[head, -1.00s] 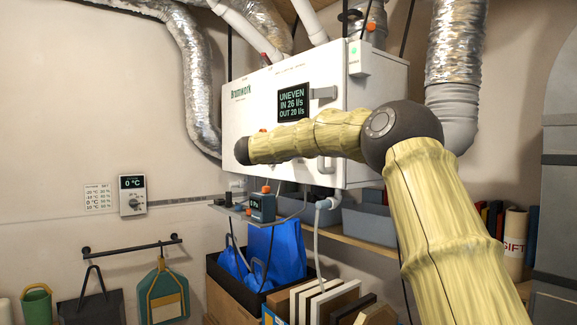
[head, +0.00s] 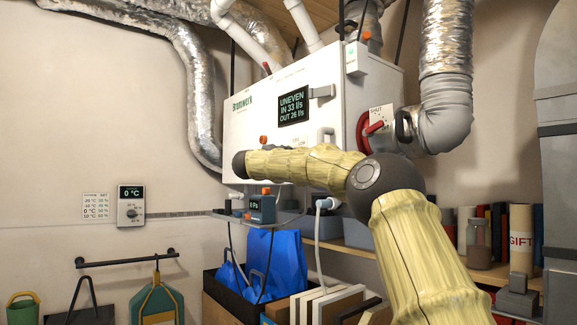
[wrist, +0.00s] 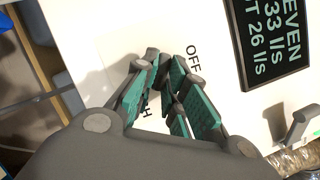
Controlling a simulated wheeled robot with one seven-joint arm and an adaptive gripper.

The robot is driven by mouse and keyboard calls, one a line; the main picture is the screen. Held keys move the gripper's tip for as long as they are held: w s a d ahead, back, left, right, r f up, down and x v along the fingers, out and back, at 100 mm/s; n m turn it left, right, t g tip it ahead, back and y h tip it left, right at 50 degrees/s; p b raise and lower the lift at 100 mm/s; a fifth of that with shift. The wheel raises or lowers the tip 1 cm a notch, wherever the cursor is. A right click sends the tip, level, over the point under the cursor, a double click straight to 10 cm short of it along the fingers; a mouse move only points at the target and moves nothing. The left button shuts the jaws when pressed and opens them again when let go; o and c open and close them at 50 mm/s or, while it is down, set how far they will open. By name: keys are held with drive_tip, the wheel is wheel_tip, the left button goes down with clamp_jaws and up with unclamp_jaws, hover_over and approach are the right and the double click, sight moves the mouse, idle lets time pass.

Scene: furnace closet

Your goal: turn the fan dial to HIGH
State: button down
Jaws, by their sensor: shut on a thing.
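The white fan unit (head: 310,105) hangs on the wall. Its dark display (head: 293,107) reads "UNEVEN, IN 33 l/s, OUT 26 l/s". In the wrist view, my gripper (wrist: 165,72) has its green-padded fingers closed together at the unit's white face. The printed OFF label (wrist: 194,58) shows beside the fingers, and an H (wrist: 145,112) shows partly below them. The fan dial itself is hidden by the fingers, so its pointer cannot be read. In the head view, my arm's dark wrist joint hides the gripper.
A red valve handle (head: 370,130) by a "SHUT" label is on the unit's right side, near a silver duct (head: 446,60). A small controller (head: 261,208) sits below the unit. Blue bags (head: 280,262) stand underneath. A thermostat (head: 131,206) is on the left wall.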

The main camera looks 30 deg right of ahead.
drive_tip(key=shift+w+f+m+h+b, duration=0.1)
drive_tip(key=shift+f+m+h+b, duration=0.3)
drive_tip(key=shift+m+b, duration=0.75)
drive_tip(key=shift+r+m, duration=0.15)
drive_tip(key=shift+m, duration=0.1)
drive_tip(key=c, duration=1.5)
unclamp_jaws()
drive_tip(key=shift+d, duration=0.1)
drive_tip(key=shift+o, duration=0.2)
drive_tip(key=shift+r, duration=0.1)
drive_tip(key=v, duration=1.2)
drive_tip(key=shift+w, duration=0.15)
